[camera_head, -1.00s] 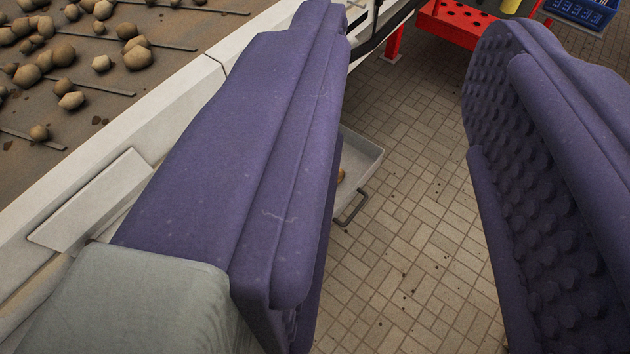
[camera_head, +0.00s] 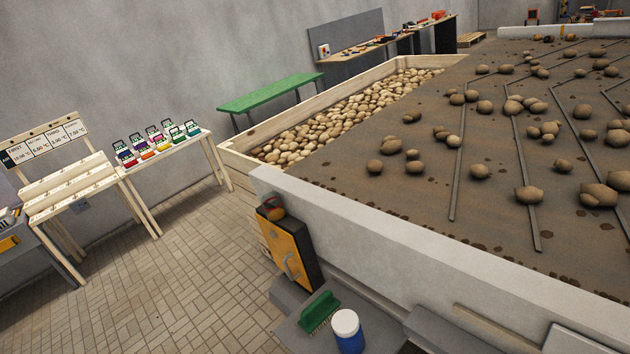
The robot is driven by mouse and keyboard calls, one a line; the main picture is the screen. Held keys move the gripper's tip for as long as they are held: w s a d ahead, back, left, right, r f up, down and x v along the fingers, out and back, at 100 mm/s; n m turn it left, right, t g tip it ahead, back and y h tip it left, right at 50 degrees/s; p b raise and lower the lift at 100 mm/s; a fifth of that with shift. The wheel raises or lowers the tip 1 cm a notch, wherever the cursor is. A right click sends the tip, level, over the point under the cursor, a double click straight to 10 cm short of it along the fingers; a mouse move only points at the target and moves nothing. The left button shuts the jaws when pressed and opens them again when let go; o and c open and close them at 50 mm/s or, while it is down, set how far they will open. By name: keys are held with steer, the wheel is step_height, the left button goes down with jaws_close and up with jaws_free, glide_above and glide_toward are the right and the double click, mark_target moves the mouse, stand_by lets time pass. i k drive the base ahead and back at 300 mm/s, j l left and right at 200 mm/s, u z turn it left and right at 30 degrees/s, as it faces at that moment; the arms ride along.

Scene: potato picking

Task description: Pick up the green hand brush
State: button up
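The green hand brush (camera_head: 319,312) lies on a small grey shelf (camera_head: 300,340) low beside the potato bed, near the bottom middle of the camera_head view. Its green back faces up and its bristles show along the lower side. A blue jar with a white lid (camera_head: 347,330) stands just right of it, close by. My gripper is not in view now.
The pale wall of the potato bed (camera_head: 370,230) rises behind the brush. An orange-yellow panel (camera_head: 288,250) stands at the wall's corner, behind the shelf. Tiled floor (camera_head: 190,290) is free on the left. A table with colourful small containers (camera_head: 160,143) stands further back.

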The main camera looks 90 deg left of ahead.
mark_target(315, 316)
steer(key=u, duration=2.2)
steer(key=z, duration=3)
steer(key=u, duration=3)
